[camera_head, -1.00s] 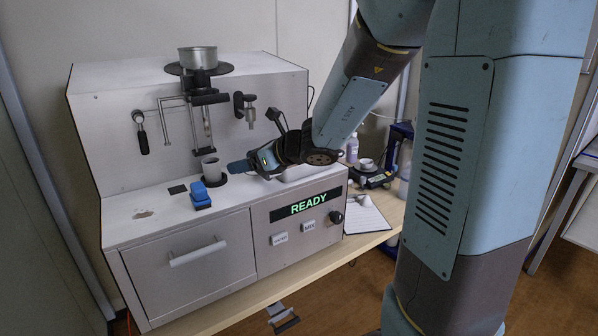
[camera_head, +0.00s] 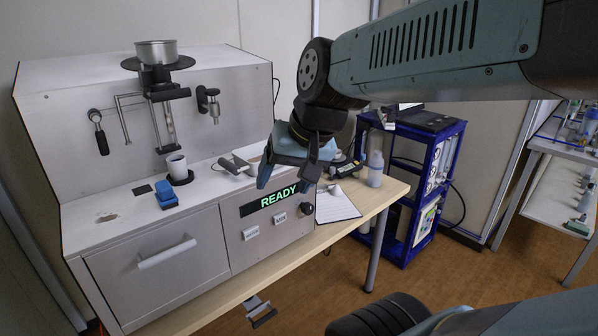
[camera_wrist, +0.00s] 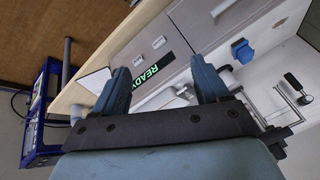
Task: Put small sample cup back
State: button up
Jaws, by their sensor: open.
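A small light-grey cup (camera_head: 176,166) stands upright on a dark round base on the analyser's ledge, left of my gripper. I cannot tell whether this is the small sample cup. My gripper (camera_head: 288,178) is open and empty, pointing down in front of the analyser's right end, above the READY display. In the wrist view my gripper's two fingers (camera_wrist: 160,70) are spread wide, with the display (camera_wrist: 151,78) seen beyond them. A larger metal cup (camera_head: 157,51) sits on the black plate on top of the analyser.
A grey handled tool (camera_head: 236,164) and a blue block (camera_head: 166,194) lie on the ledge. A clipboard (camera_head: 336,203) with a small pale object, a scale (camera_head: 345,166) and a bottle (camera_head: 375,169) are on the wooden table. A blue rack (camera_head: 428,175) stands behind at right.

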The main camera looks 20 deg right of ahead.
jog(key=d, duration=0.1)
jog(key=s+d+n+h, duration=0.1)
jog(key=d, duration=0.1)
jog(key=s+d+r+n+h, duration=0.1)
jog(key=shift+s+d+t, duration=0.1)
jog(key=shift+d+t, duration=0.05)
jog(key=shift+t, duration=0.15)
